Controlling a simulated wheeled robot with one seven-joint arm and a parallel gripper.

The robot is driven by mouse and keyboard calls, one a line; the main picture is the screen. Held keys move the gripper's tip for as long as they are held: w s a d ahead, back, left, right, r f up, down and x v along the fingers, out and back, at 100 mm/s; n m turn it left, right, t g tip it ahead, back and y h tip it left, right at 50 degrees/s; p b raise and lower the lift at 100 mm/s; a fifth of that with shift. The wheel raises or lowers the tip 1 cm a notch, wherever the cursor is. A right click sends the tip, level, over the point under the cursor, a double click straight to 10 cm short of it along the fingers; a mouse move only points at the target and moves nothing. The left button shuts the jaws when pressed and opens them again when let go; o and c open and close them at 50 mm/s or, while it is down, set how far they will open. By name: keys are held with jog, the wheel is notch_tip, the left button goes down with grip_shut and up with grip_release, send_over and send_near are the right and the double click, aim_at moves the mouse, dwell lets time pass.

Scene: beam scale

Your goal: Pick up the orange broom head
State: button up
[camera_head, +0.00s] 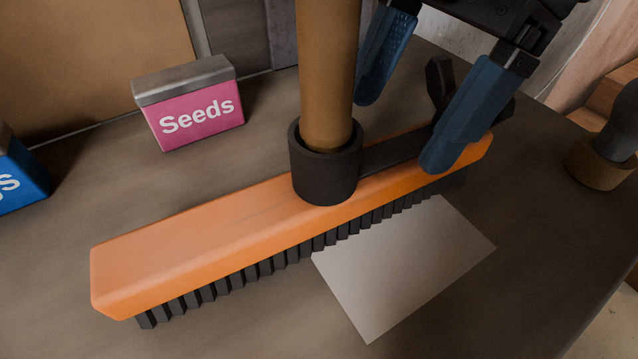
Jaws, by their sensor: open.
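The orange broom head (210,235) lies on the dark table, bristles facing down and toward the front. It runs from the lower left to the upper right. A black socket (325,175) on its middle holds a brown wooden handle (326,75) that rises out of the top of the view. My gripper (405,130) is open, with blue fingers pointing down at the right half of the head. The nearer finger is in front of the head's right part and hides some of it. I cannot tell whether either finger touches the head.
A white sheet (405,270) lies on the table in front of the bristles. A pink Seeds box (195,115) stands behind, and part of a blue box (18,175) shows at the left edge. A round brown-based object (600,165) is at the right. The front left table is clear.

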aim_at(377, 159)
jog(key=x, duration=0.7)
jog(key=shift+s+f, duration=0.1)
jog(key=shift+s, duration=0.15)
jog(key=shift+c, duration=0.3)
jog(key=c, duration=1.3)
